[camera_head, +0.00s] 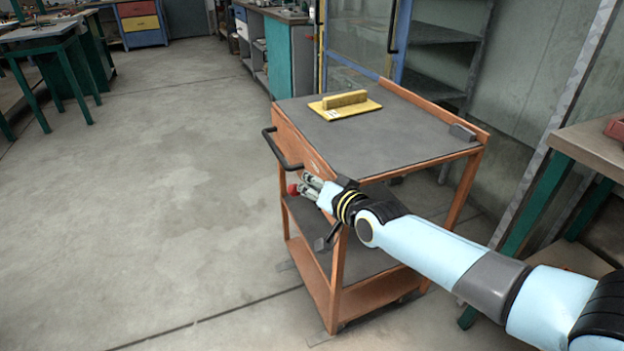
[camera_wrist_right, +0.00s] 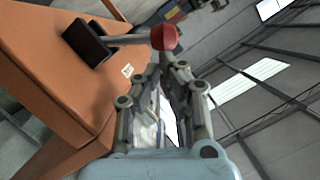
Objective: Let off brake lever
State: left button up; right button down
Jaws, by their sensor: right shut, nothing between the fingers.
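The brake lever has a red knob (camera_head: 292,189) that shows just past my right gripper's tips in the head view. In the right wrist view the red knob (camera_wrist_right: 165,38) sits on a grey rod, which runs to a black block (camera_wrist_right: 88,42) on the orange side of the cart (camera_wrist_right: 60,75). My right gripper (camera_head: 308,184) is shut and empty beside the knob, at the near left corner of the cart (camera_head: 410,158). Its fingers (camera_wrist_right: 166,75) point at the knob in the wrist view; I cannot tell whether they touch it. My left gripper is out of view.
A yellow float (camera_head: 345,100) lies on the cart's grey top, with a small dark block (camera_head: 462,132) at the right edge. A black push handle (camera_head: 283,152) juts out on the left. A workbench (camera_head: 590,140) stands at right. The floor left of the cart is clear.

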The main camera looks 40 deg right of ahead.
aim_at(296, 192)
jog(key=n+p, duration=0.1)
jog(key=p, duration=0.1)
jog(key=a+n+h+p, duration=0.1)
jog(key=p, duration=0.1)
jog(key=a+f+n+p, duration=0.1)
jog(key=p, duration=0.2)
jog(key=shift+w+a+f+g, duration=0.1)
jog(key=shift+w+a+g, duration=0.15)
jog(key=shift+w+g, duration=0.15)
jog(key=shift+a+f+n+h+p, duration=0.15)
jog(key=shift+f+n+h+p, duration=0.15)
jog(key=shift+n+h, duration=0.15)
notch_tip(296, 192, down, 6)
jog(key=a+n+h+b, duration=0.1)
jog(key=n+h+b, duration=0.1)
jog(key=n+b, duration=0.1)
jog(key=shift+w+a+n, duration=0.15)
jog(key=shift+a+n, duration=0.15)
jog(key=shift+n, duration=0.35)
jog(key=shift+f, duration=0.1)
